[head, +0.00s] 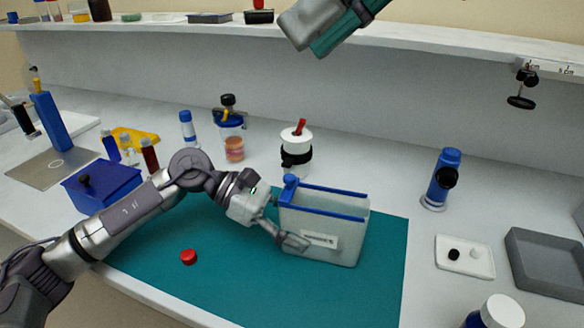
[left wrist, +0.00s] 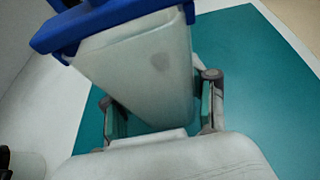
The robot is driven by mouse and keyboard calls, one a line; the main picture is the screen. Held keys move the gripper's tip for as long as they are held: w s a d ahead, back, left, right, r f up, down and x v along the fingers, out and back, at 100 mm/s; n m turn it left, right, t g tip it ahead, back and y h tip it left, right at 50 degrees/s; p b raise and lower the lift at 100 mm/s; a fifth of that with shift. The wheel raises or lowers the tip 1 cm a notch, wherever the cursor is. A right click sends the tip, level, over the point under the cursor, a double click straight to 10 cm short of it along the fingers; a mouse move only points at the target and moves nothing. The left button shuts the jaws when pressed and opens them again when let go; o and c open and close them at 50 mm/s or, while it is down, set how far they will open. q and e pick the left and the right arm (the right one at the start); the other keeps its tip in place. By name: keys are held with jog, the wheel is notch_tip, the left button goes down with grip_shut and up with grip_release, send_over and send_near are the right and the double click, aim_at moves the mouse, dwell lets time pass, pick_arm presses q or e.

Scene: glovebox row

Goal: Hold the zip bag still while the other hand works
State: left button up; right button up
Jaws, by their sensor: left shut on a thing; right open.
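The zip bag (head: 345,240) stands upright on the teal mat (head: 385,290), pale and translucent with a blue-edged open top and a white label. A blue slider (head: 290,182) sits at its left top corner. My left gripper (head: 282,222) is shut on the bag's left end, one finger along the labelled face. In the left wrist view the bag (left wrist: 145,75) sits between the fingers of this gripper (left wrist: 163,112). My right gripper (head: 330,25) is high at the top edge, apart from the bag, open, its tips hard to make out.
A red cap (head: 188,257) lies on the mat. A white jar (head: 297,150) stands behind the bag. A blue box (head: 102,188) is behind my left arm. At right are a blue device (head: 442,180), a white tray (head: 448,262) and a grey tray (head: 540,288).

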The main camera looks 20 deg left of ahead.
jog(key=w+a+f+m+t+h, duration=0.3)
jog(key=w+f+m+t+h, duration=0.1)
jog(key=f, duration=0.4)
jog(key=m+t+h, duration=0.2)
jog(key=m, duration=0.1)
send_near(290, 177)
jog(key=x, duration=0.8)
jog(key=shift+w+f, duration=0.1)
jog(key=shift+c, duration=0.2)
grip_shut()
